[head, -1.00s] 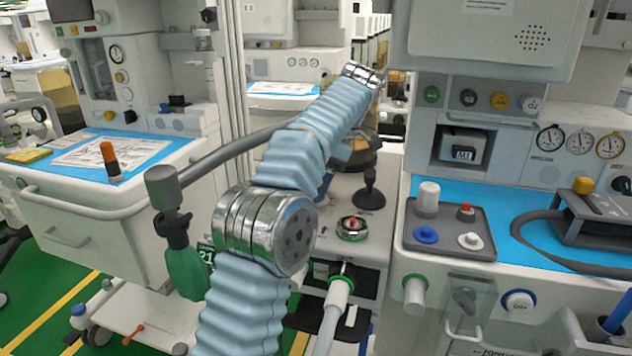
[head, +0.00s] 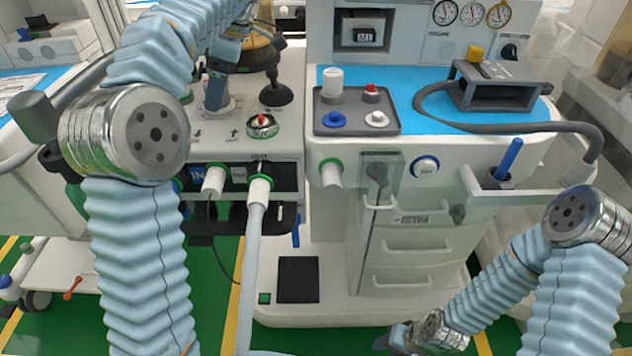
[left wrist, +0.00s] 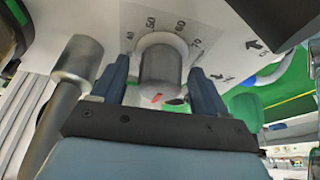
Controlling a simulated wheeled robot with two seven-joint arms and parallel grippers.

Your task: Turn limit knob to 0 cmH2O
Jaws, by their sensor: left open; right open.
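The limit knob (left wrist: 160,68) is a grey cylinder with a red mark, on a white panel with a printed scale (left wrist: 165,25) showing 40, 50, 60 and 70. My left gripper (left wrist: 160,80) is open, with one blue finger on each side of the knob; I cannot tell whether they touch it. In the head view my left gripper (head: 216,88) points down at the white machine top and mostly hides the knob. The 0 mark is not readable. My right gripper (head: 396,338) is open and empty, low at the bottom, away from the panel.
A grey tray (head: 390,120) with caps lies on the blue worktop. A white hose (head: 253,240) hangs in front. A grey post (left wrist: 78,60) is close by the left finger.

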